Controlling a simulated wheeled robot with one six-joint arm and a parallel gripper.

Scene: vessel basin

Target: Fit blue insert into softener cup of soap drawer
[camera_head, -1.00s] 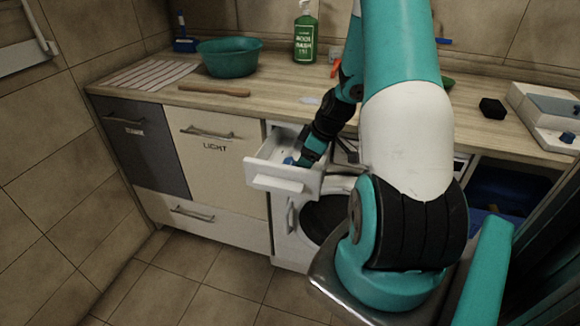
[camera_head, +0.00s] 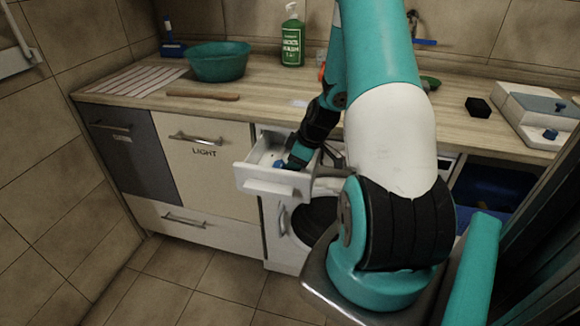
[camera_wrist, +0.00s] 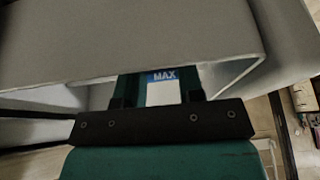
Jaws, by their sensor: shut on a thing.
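The soap drawer (camera_head: 268,187) is pulled out from the white washing machine below the worktop. My gripper (camera_head: 288,163) reaches down into the drawer's right part, close to its right wall. It is shut on the blue insert (camera_head: 279,165), a small blue spot beside the fingers. In the wrist view, a blue strip marked MAX above a pale patch (camera_wrist: 163,92) shows between the two fingers of my gripper (camera_wrist: 160,88). Grey drawer walls (camera_wrist: 130,40) stand close ahead. The softener cup cannot be made out, and I cannot tell whether the insert touches it.
The round door (camera_head: 315,220) of the machine is below the drawer. A teal basin (camera_head: 218,62), a green soap bottle (camera_head: 291,40) and a wooden stick (camera_head: 203,95) are on the worktop. A black block (camera_head: 478,107) lies at right. The floor at front left is clear.

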